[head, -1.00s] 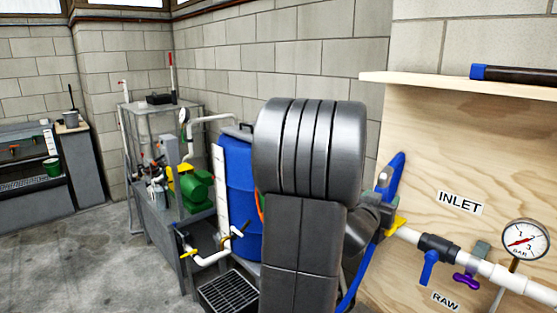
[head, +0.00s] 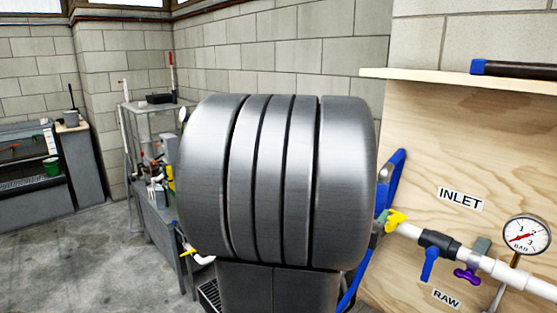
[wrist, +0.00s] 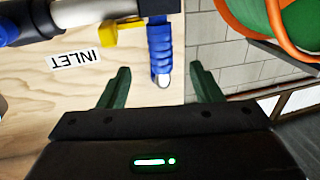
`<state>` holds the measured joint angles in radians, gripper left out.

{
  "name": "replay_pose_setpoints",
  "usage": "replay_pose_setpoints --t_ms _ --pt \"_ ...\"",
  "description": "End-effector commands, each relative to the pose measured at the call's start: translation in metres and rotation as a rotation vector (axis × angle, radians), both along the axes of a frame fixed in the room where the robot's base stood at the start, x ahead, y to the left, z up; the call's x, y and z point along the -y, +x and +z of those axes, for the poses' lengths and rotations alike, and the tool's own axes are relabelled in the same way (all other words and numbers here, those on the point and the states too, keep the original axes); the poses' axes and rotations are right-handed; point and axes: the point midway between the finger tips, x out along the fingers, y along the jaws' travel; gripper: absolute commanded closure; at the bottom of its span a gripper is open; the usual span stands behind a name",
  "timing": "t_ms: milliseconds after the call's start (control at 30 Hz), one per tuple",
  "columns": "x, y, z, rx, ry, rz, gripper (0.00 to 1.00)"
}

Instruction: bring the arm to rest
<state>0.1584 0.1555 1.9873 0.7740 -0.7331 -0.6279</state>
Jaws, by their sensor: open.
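My gripper (wrist: 160,88) shows in the wrist view with its two green fingers apart and nothing between them. Past the fingertips, a blue hose end (wrist: 160,50) stands out in front of the plywood panel; I cannot tell how far off it is. In the head view my arm's large grey link fills the middle and hides the gripper. The blue hose (head: 391,180) shows just right of that link, by the yellow valve handle (head: 395,220).
The plywood panel (head: 420,140) carries the inlet pipe (head: 510,279), a blue valve handle (head: 429,264) and a pressure gauge (head: 526,237). A shelf (head: 450,82) juts out above with a dark tube (head: 515,73) on it. Bare floor (head: 90,255) lies at the left.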

Motion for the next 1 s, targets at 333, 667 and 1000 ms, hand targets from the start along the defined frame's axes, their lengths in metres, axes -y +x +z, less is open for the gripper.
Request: replay_pose_setpoints --t_ms 333,667,1000 --pt "0.037 0.048 0.000 -0.002 0.002 -0.002 0.41" --pt "0.071 0.093 0.000 -0.002 0.002 -0.002 0.41" --pt "0.070 0.093 0.042 0.000 0.001 0.000 0.41"
